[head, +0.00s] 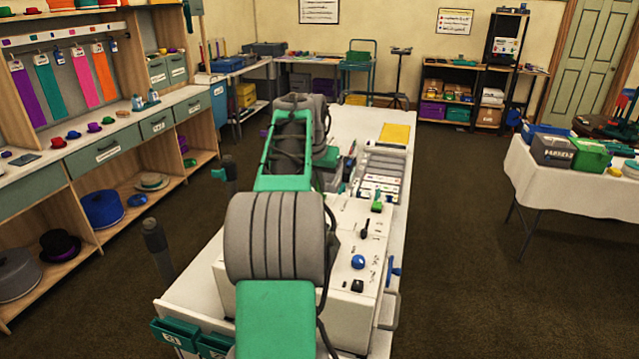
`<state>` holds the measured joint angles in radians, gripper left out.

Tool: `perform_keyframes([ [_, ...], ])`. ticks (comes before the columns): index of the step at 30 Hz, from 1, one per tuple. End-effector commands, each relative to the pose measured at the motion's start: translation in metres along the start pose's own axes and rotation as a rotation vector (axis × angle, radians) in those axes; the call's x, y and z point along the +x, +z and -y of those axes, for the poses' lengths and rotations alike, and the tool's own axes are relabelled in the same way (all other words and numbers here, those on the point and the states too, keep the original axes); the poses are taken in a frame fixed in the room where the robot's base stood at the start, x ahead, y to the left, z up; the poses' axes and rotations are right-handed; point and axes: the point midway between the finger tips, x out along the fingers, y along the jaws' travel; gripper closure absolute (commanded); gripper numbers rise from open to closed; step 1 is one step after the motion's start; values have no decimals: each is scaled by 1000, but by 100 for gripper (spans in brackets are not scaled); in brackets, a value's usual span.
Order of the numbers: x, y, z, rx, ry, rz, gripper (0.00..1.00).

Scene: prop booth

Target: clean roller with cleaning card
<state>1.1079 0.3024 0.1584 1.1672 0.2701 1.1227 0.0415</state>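A white machine (340,238) with a blue knob (358,262), a black switch and levers stands on a long white table (372,118). An open section of pale and grey bars (380,178) lies at its far right side; I cannot tell which part is the roller. A flat yellow sheet (396,133) lies at the table's far end; I cannot tell whether it is the cleaning card. My grey and green arm reaches over the machine's left part and hides much of it. My gripper's fingers are hidden behind the arm.
Shelves with hats and drawers (107,150) line the left wall. A cloth-covered table (572,185) with a green box (591,154) and a grey box (553,150) stands on the right. Dark carpet is clear between it and the white table. Green bins (175,336) hang at the near left.

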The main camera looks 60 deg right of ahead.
Motion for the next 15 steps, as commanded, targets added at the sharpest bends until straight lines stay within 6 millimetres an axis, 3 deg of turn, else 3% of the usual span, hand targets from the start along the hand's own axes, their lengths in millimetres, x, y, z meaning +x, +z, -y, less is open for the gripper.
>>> perform_keyframes([
  [15,18,8,0,-1,0,1,100],
])
